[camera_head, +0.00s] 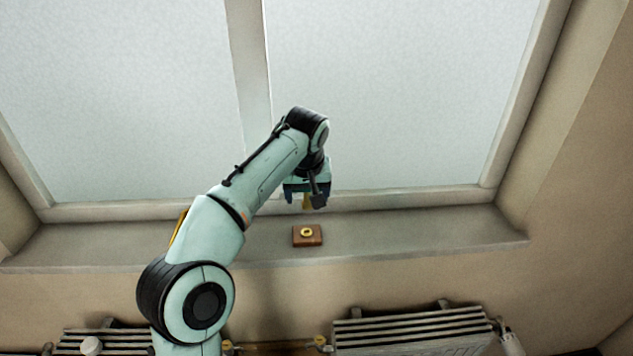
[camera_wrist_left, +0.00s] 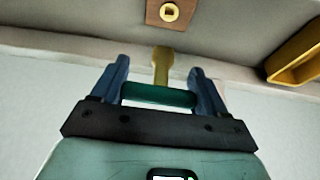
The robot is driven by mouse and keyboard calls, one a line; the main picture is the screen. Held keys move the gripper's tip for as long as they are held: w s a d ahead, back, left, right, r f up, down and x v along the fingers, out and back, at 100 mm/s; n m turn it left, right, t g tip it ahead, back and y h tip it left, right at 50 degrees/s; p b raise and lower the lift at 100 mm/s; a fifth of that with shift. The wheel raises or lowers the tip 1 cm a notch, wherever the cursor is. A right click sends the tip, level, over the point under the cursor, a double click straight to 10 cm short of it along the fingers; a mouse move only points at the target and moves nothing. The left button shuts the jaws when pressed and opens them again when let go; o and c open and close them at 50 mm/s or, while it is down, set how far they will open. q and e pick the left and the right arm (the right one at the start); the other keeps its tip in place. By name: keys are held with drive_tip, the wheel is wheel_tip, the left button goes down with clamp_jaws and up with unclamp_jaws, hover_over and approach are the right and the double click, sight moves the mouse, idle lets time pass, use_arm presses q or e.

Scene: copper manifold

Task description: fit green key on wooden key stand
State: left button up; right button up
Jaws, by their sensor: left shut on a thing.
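The green key, with a green bar-shaped handle (camera_wrist_left: 158,95) and a yellow shaft (camera_wrist_left: 162,65), is held by my left gripper (camera_wrist_left: 160,92). The fingers are shut on the two ends of the handle, and the shaft points away from the gripper. In the head view my left gripper (camera_head: 307,197) is above and just behind the wooden key stand (camera_head: 299,241), with the yellow shaft hanging down. The stand is a small brown block with a yellow ring (camera_head: 307,232) on top. It also shows in the left wrist view (camera_wrist_left: 153,14), apart from the key. My right gripper is not in view.
The stand sits on a grey window sill (camera_head: 420,233) below a large frosted window (camera_head: 400,90). A yellow open container (camera_wrist_left: 297,55) shows at the right of the left wrist view. Radiators (camera_head: 420,328) are below the sill. The sill right of the stand is clear.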

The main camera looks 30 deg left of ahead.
sight(306, 209)
use_arm(q)
drive_tip(key=shift+s+f, duration=0.3)
drive_tip(key=shift+f, duration=0.2)
drive_tip(key=shift+s+f, duration=0.25)
drive_tip(key=shift+f, duration=0.25)
drive_tip(key=shift+x, duration=1)
drive_tip(key=shift+s+d+f, duration=0.1)
drive_tip(key=shift+d+f, duration=0.05)
drive_tip(key=shift+f, duration=0.35)
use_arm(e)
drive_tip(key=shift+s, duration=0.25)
use_arm(q)
drive_tip(key=shift+f, duration=0.2)
drive_tip(key=shift+f+b, duration=0.4)
drive_tip(key=shift+f, duration=0.55)
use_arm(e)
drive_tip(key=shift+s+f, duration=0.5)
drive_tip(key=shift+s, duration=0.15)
use_arm(q)
drive_tip(key=o, duration=1.2)
